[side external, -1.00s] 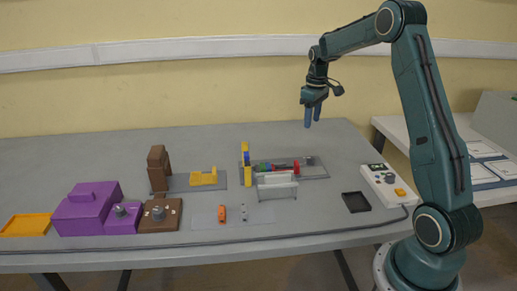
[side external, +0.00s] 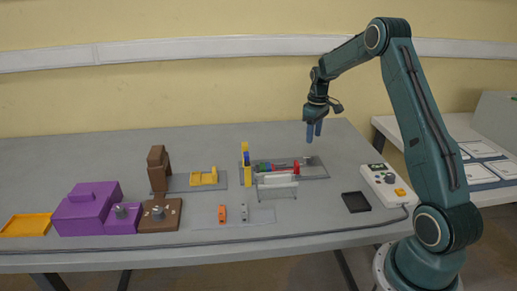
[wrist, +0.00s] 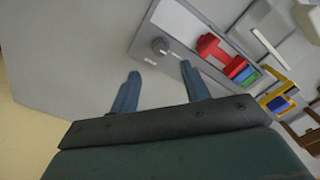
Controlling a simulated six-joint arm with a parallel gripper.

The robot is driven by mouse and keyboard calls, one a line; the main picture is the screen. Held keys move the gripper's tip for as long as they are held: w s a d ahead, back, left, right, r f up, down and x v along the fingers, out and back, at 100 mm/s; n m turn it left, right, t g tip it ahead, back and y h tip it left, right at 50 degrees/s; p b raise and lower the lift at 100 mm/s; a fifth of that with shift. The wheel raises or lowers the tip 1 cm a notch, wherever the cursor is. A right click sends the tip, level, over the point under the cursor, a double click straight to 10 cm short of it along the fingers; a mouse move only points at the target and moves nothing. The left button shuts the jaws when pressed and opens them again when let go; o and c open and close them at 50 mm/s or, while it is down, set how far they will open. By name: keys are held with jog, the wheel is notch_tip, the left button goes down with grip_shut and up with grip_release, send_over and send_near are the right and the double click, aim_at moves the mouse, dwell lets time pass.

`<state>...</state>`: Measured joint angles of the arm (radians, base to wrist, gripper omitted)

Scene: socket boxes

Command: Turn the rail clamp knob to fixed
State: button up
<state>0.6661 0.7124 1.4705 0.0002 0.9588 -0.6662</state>
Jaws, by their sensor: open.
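The rail clamp knob appears to be the small dark grey round knob (wrist: 160,46) at the end of a light grey plate in the wrist view, with small light labels beside it. In the side view the knob (side external: 308,160) is tiny at the right end of the grey rail plate (side external: 318,173); its setting is too small to read. My gripper (side external: 314,134) points down above and slightly behind that end, clear of it. In the wrist view my gripper (wrist: 160,69) is open and empty, its blue fingers apart, with the knob just beyond the gap between the tips.
A red block (wrist: 215,47) with green and blue pieces sits farther along the plate. A white stand (side external: 276,182) is in front and a yellow upright piece (side external: 246,165) to the left. A black tray (side external: 356,202) and a control box (side external: 387,184) lie to the right.

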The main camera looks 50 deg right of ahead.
aim_at(311, 158)
notch_tip(311, 158, down, 10)
jog(key=shift+r, duration=0.25)
dwell(0.4)
jog(key=c, duration=1)
